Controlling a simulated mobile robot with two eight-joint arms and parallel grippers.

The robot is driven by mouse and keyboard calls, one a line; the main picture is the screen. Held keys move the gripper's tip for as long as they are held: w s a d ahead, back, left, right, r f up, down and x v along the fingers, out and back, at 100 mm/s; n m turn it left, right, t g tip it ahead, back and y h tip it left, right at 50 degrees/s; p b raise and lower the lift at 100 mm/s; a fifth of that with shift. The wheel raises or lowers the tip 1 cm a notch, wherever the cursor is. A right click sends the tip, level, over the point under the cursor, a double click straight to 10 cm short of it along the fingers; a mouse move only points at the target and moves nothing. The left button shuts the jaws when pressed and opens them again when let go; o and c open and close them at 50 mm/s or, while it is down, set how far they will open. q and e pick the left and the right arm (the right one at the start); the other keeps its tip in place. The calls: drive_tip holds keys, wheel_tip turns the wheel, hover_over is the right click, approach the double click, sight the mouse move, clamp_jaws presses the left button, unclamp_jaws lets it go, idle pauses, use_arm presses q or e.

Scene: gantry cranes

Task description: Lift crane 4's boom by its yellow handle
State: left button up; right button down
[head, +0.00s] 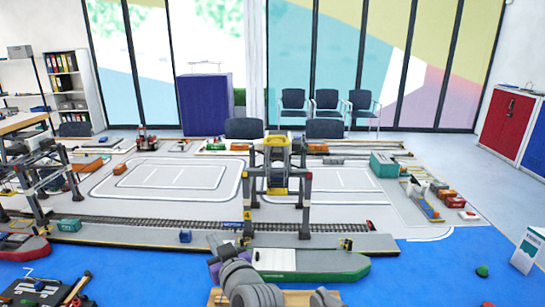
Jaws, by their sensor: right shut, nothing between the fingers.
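A grey gantry crane (305,195) stands in the middle of the layout over the rail track, with a yellow part (277,140) at its top and a blue and yellow part between its legs. A second gantry crane (35,190) stands at the left. My left gripper is not in view.
A green and white ship (310,275) lies along the front quay, close to my right gripper. A rail track (180,221) runs along the quay. Small containers, a teal block (383,164) and chairs stand farther back.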

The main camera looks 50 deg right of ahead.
drive_tip(key=d+r+m+h+b, duration=0.1)
drive_tip(key=d+r+m+h, duration=0.3)
drive_tip(key=d+r+h, duration=0.5)
drive_tip(key=m+g+h, duration=0.1)
drive_tip(key=m+h, duration=0.2)
approach(275, 136)
use_arm(q)
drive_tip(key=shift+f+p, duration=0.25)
drive_tip(key=shift+p, duration=0.3)
use_arm(e)
drive_tip(key=x, duration=0.6)
drive_tip(key=shift+w+d, duration=0.2)
drive_tip(key=shift+g+y, duration=0.5)
drive_tip(key=shift+y, duration=0.1)
drive_tip(key=w+d+r+p, duration=0.2)
drive_tip(key=r, duration=0.1)
drive_tip(key=shift+w+d+r+p, duration=0.1)
drive_tip(key=shift+d+p, duration=0.25)
drive_tip(key=shift+w+d, duration=0.15)
drive_tip(key=shift+w, duration=0.1)
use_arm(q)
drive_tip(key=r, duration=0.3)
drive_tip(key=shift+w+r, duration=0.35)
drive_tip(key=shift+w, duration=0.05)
use_arm(e)
drive_tip(key=shift+s+r, duration=0.15)
drive_tip(key=shift+s, duration=0.05)
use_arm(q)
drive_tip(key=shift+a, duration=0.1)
